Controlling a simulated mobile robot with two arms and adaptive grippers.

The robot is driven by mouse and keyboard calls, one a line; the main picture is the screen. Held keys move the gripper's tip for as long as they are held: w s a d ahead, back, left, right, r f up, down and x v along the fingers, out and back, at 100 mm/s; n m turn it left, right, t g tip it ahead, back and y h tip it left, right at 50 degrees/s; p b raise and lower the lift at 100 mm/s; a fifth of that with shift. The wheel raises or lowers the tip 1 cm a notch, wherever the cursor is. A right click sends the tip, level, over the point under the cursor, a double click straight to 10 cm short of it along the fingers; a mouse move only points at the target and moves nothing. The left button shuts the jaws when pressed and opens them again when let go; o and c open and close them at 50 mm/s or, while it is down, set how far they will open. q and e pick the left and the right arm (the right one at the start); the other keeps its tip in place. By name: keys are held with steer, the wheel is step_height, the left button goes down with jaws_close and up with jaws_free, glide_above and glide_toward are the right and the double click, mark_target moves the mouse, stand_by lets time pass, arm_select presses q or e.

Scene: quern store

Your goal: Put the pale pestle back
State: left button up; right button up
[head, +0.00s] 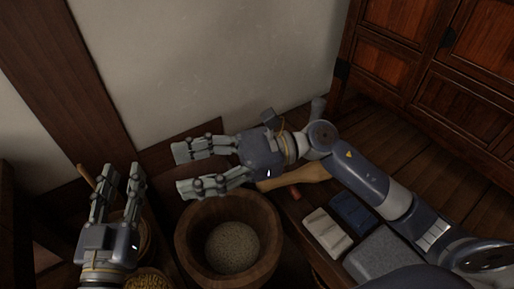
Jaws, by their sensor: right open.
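A pale tan wooden piece (300,175), which looks like the pale pestle, lies on the dark bench behind the bowl; my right gripper and arm hide part of it. My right gripper (183,169) is open and empty, its fingers pointing left above the back rim of a wooden bowl (188,235) that holds pale grain. My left gripper (121,172) has its fingers apart with nothing seen between them. It is over the left side, above a round container (147,240) that it partly hides.
Two small blocks, one white (327,233) and one blue (353,213), lie right of the bowl beside a grey slab (385,257). A small reddish thing (295,192) is near the pale piece. A thin wooden handle (86,178) sticks up behind my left gripper. A wall closes the back.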

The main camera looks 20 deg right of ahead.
step_height(320, 180, up, 7)
steer(key=m+t+y, duration=0.5)
steer(key=m+t, duration=0.1)
steer(key=m, duration=0.6)
steer(key=w+d+m+t+h, duration=0.4)
steer(key=d+m+t+h, duration=0.2)
steer(key=m+t, duration=0.95)
steer(key=d+f+m+g+h, duration=0.1)
steer(key=d+f+m+h, duration=0.2)
steer(key=m, duration=0.9)
steer(key=d+f+m+g+h, duration=0.1)
steer(key=d+f+m+h, duration=0.3)
steer(key=f+m+h, duration=0.4)
steer(key=m+h, duration=0.1)
steer(key=m, duration=0.3)
steer(key=shift+w+f+h, duration=0.3)
steer(key=shift+f, duration=0.05)
steer(key=shift+a+g, duration=0.1)
steer(key=shift+g, duration=0.15)
